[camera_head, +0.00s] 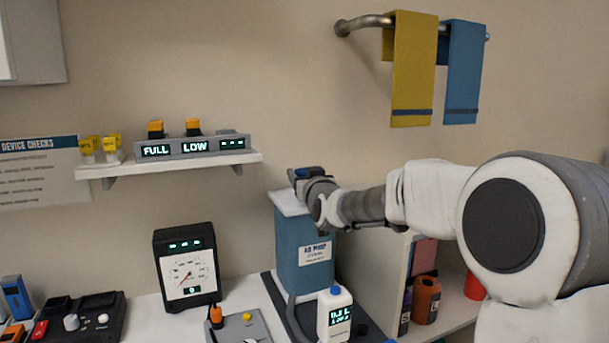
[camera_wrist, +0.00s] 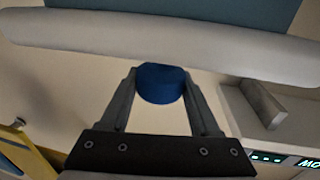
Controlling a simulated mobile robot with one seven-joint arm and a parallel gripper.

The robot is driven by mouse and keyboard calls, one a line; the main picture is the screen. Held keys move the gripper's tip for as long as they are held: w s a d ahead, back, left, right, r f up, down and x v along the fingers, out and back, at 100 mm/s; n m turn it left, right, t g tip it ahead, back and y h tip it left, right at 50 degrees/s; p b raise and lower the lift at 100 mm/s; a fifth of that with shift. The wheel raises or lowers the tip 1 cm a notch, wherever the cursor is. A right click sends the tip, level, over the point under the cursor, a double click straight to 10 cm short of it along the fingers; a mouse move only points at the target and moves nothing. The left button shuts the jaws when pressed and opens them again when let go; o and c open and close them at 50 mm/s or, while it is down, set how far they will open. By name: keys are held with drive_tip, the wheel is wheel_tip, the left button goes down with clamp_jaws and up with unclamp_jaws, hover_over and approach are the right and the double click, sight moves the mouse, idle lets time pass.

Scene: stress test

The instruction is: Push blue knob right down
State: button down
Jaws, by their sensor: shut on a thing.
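The blue knob (camera_wrist: 160,84) is a short round cylinder between the fingertips of my gripper (camera_wrist: 160,88) in the wrist view. The fingers touch it on both sides and are shut on it. In the head view my gripper (camera_head: 302,178) is above the top of a blue box (camera_head: 300,255) with a white lid and a white label whose text looks like a pump's name. A bit of blue shows at the gripper there. The shaft under the knob is hidden, and I cannot tell how high the knob stands.
A white bottle (camera_head: 335,313) with a display stands in front of the box. A dial gauge (camera_head: 187,268) stands to the left. A wall shelf (camera_head: 170,165) carries a FULL/LOW display unit (camera_head: 192,147). Yellow (camera_head: 413,70) and blue (camera_head: 462,72) towels hang from a rail.

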drive_tip(key=shift+c, duration=2)
unclamp_jaws()
drive_tip(key=shift+f, duration=0.45)
drive_tip(key=shift+o, duration=1.4)
drive_tip(key=shift+r, duration=0.15)
drive_tip(key=v, duration=1.7)
drive_tip(key=shift+s+p, duration=0.25)
drive_tip(key=shift+p, duration=0.1)
